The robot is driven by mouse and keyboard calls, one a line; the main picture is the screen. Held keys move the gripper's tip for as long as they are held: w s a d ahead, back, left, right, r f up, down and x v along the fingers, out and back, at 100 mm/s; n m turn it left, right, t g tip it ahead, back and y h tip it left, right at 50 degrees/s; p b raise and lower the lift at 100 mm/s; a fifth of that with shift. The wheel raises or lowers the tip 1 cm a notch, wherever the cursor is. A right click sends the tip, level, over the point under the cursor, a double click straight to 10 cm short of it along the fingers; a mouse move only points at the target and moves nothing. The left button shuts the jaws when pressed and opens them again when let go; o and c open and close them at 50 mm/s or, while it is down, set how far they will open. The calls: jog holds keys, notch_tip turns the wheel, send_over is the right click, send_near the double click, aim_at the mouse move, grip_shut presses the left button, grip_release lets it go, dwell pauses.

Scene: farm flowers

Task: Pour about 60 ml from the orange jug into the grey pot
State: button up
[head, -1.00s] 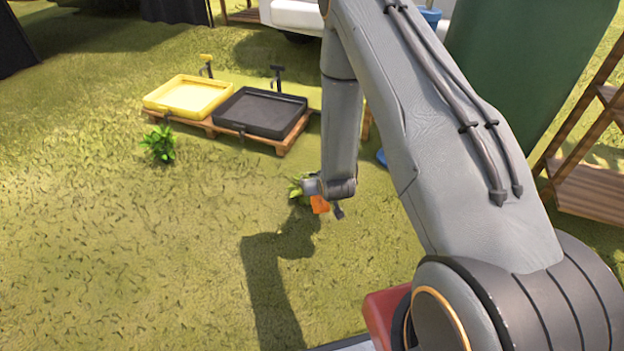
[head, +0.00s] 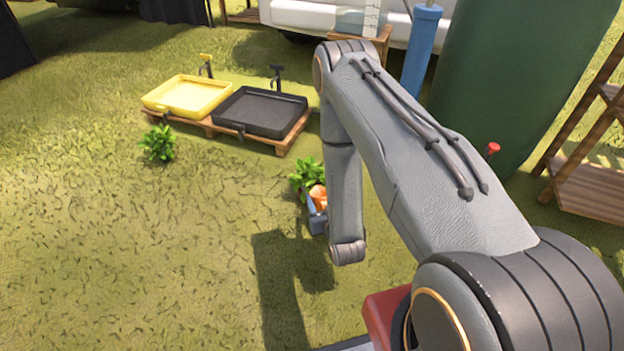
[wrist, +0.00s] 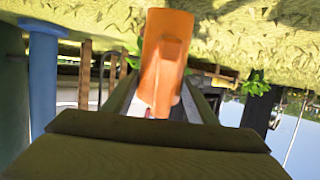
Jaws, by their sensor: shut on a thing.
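The orange jug (head: 318,195) shows small in the head view, partly hidden by my arm. It fills the upper middle of the wrist view (wrist: 168,45). My gripper (wrist: 158,98) is shut on the jug, with one finger on each side. In the head view my gripper (head: 316,212) is at the end of my arm, in front of a green plant. The wrist view is upside down, with grass at the top and sky at the bottom. The jug's contents cannot be seen. I cannot make out the grey pot in either view.
A leafy plant (head: 305,173) is just behind the jug; another plant (head: 158,143) stands on the grass further left. A yellow tray (head: 188,96) and a black tray (head: 260,113) sit on a wooden pallet (head: 225,131). A green tank (head: 510,75) and wooden shelf (head: 590,190) are right. Left grass is open.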

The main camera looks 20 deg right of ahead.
jog(key=shift+s+f+t, duration=0.45)
jog(key=shift+s+t, duration=0.3)
jog(key=shift+t, duration=0.05)
jog(key=shift+s+r+t, duration=0.35)
jog(key=shift+s+t, duration=0.05)
jog(key=shift+t, duration=0.2)
jog(key=shift+s+r+p, duration=0.15)
jog(key=shift+r+p, duration=0.1)
jog(key=shift+p, duration=0.65)
jog(key=shift+t, duration=0.3)
jog(key=shift+s+p, duration=0.15)
jog(key=shift+p, duration=0.4)
